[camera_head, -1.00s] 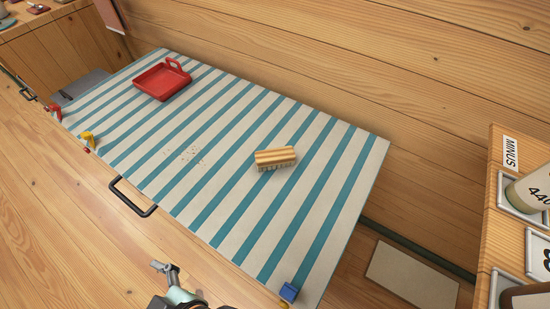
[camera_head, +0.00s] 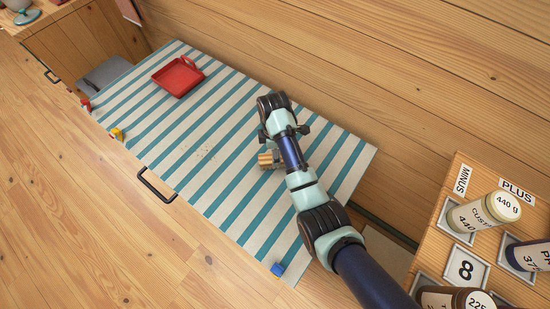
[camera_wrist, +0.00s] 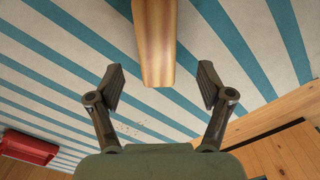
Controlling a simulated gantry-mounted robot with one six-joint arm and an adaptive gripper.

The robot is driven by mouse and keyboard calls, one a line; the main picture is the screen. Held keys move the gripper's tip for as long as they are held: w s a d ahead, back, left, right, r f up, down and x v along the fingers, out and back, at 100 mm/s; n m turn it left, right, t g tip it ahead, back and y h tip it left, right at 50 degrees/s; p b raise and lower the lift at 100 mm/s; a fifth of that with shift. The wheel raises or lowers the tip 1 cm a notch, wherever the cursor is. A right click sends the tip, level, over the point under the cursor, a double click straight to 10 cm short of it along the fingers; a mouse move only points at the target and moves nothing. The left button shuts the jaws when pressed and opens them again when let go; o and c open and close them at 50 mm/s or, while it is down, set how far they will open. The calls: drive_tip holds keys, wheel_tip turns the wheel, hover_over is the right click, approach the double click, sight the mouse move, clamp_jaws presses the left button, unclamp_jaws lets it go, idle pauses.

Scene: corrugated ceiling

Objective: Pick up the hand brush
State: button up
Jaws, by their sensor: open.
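The hand brush (camera_head: 265,160) lies on the striped table (camera_head: 228,222), partly hidden by my arm in the head view. Its wooden back shows in the wrist view (camera_wrist: 155,45), running in from the top edge. My gripper (camera_wrist: 160,85) is open, with one finger on each side of the brush's near end. Both fingers are apart from the brush, with clear gaps. The bristles are hidden in the wrist view. In the head view my gripper's fingers are hidden behind the arm.
A red dustpan (camera_head: 178,78) lies at the far left of the table, with crumbs (camera_head: 207,153) nearer the middle. A blue block (camera_head: 278,269) sits at the near corner and a yellow one (camera_head: 117,134) at the left edge. Labelled bottles (camera_head: 484,212) stand on a shelf at right.

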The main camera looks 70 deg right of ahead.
drive_tip(key=f, duration=0.3)
drive_tip(key=f+b, duration=0.1)
drive_tip(key=f, duration=0.2)
drive_tip(key=shift+s+d, duration=0.1)
drive_tip(key=shift+d, duration=0.1)
drive_tip(key=shift+r, duration=0.1)
drive_tip(key=c, duration=1.4)
wheel_tip(320, 180, up, 20)
drive_tip(key=p, duration=1)
